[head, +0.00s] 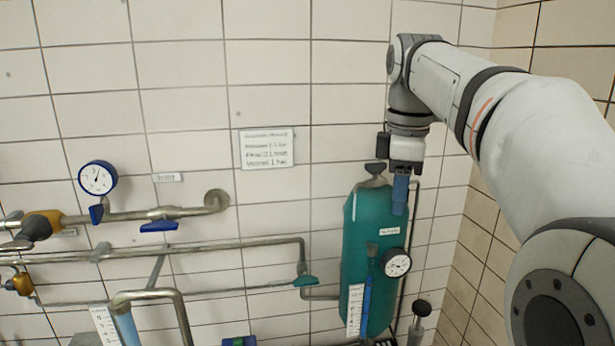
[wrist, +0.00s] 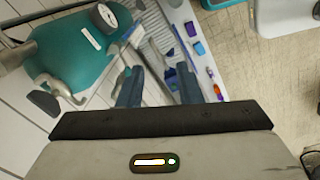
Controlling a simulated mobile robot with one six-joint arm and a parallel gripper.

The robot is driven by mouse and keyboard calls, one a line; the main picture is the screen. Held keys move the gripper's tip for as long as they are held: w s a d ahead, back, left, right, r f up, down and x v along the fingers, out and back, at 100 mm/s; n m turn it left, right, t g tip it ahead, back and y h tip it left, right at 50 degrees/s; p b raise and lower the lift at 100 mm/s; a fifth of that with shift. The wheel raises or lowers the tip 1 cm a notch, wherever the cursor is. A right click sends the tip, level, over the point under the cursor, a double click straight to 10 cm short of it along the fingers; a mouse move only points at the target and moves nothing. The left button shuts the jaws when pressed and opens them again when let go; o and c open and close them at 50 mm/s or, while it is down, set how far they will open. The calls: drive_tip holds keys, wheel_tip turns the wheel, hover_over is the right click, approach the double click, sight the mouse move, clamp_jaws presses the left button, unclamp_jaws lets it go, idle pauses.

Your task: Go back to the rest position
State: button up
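My gripper (head: 400,200) is at the upper right of the head view, pointing down in front of the teal tank (head: 362,262). In the wrist view my gripper (wrist: 157,78) shows two blue-grey fingers spread apart with nothing held between them. The teal tank also shows at the upper left of the wrist view (wrist: 72,48). I cannot tell whether a finger touches the tank; part of its upper right side is hidden behind the fingers.
A white dial gauge (head: 397,263) sits on the tank. Pipes with blue-handled valves (head: 158,226) and a round gauge (head: 98,178) line the tiled wall at left. A pale shelf (wrist: 198,50) with small coloured items lies below the gripper. A side wall stands at right.

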drive_tip(key=s+f+m+b, duration=0.2)
drive_tip(key=s+f+m, duration=0.3)
drive_tip(key=f, duration=0.5)
drive_tip(key=s+f+m+t+b, duration=0.1)
drive_tip(key=s+f+m, duration=0.4)
drive_tip(key=f, duration=0.5)
drive_tip(key=s+f+m+t+b, duration=0.1)
drive_tip(key=s+f+m, duration=0.4)
drive_tip(key=f, duration=0.5)
drive_tip(key=shift+s+b, duration=0.8)
drive_tip(key=shift+s, duration=0.4)
